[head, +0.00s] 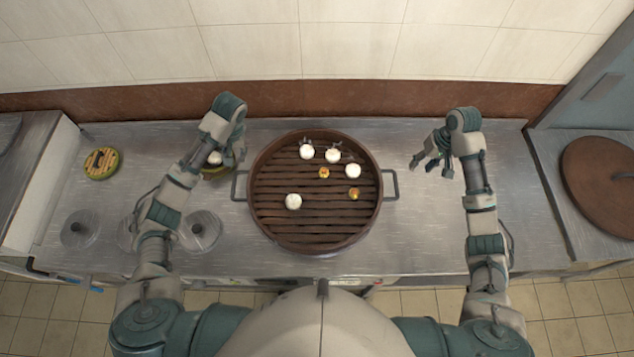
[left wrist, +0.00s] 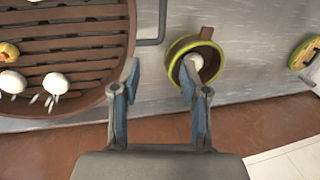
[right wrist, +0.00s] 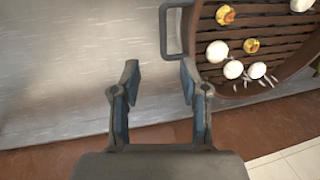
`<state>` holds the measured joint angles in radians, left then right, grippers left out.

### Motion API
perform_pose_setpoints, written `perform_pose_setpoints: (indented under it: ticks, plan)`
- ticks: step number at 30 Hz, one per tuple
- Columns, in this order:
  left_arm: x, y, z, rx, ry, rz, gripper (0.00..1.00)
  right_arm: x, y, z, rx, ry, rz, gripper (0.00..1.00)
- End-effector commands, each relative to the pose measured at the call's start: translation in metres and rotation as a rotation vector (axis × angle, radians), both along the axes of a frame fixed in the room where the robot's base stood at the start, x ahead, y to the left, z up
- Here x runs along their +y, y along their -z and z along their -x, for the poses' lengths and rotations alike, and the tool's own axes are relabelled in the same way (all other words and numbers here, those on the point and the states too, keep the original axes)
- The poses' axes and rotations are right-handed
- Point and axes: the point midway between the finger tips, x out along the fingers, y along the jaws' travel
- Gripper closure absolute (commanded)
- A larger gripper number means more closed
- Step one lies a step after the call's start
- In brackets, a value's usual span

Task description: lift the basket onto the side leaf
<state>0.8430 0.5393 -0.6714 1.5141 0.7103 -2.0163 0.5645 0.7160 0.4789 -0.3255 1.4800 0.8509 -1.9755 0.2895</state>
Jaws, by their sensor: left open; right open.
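The basket (head: 315,240) is a round brown slatted steamer on the steel counter. It holds several white buns (head: 293,201) and yellow pieces (head: 354,193). Its left handle (head: 240,186) and right handle (head: 391,184) are metal loops. My left gripper (left wrist: 160,78) is open and empty, beside the left handle (left wrist: 151,36) and over a green-rimmed pot (left wrist: 181,49). My right gripper (head: 432,160) is open and empty, to the right of the right handle; the right wrist view shows that handle (right wrist: 164,30) ahead of the fingers, apart from them. I cannot tell which surface is the side leaf.
A lower-right side surface (head: 562,172) bears a round brown lid (head: 603,185). Clear round lids (head: 200,231) lie at the front left. The counter right of the basket (head: 420,230) is clear. A tiled wall rises behind.

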Motion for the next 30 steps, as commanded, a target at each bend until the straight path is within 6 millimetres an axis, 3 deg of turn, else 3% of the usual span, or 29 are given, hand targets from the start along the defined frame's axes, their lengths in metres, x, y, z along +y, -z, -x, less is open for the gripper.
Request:
perform_pose_setpoints:
  ticks: [13,18,26,30]
  plan:
    - [-0.001,0.007,-0.001,0.002,-0.001,-0.001,0.55,0.0,0.008,-0.001,0.003,-0.002,-0.003,0.55]
    - [0.003,0.031,0.0,0.006,-0.003,-0.002,0.55,0.004,0.032,0.0,0.006,-0.001,-0.004,0.55]
    - [0.006,0.055,-0.001,-0.002,0.001,0.007,0.55,0.01,0.056,0.0,0.004,-0.001,-0.003,0.55]
    - [0.016,0.08,0.001,0.006,-0.002,-0.002,0.55,0.016,0.08,0.001,0.005,-0.001,-0.002,0.55]
